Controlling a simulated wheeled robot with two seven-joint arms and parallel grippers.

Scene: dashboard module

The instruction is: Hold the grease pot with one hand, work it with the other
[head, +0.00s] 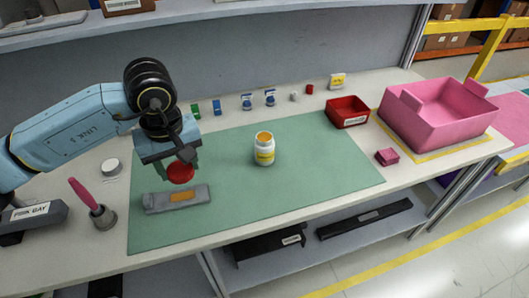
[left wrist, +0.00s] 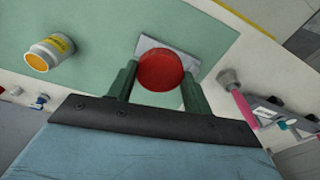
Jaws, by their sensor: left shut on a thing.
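The grease pot (head: 264,149) is a white jar with a yellow label. It stands upright on the green mat with an orange-yellow top and no red lid on it; it also shows in the left wrist view (left wrist: 42,58). My left gripper (head: 178,167) is shut on a round red lid (head: 181,174), left of the pot and apart from it. In the left wrist view the red lid (left wrist: 161,71) sits between the two green fingers. Below it is a grey block (head: 160,200) with an orange patch. My right gripper is not in view.
A green mat (head: 320,175) covers the middle of the bench, clear right of the pot. A pink-handled brush in a grey holder (head: 104,218) stands at left. A red tray (head: 345,108) and a large pink bin (head: 435,122) are at right. Small items line the back.

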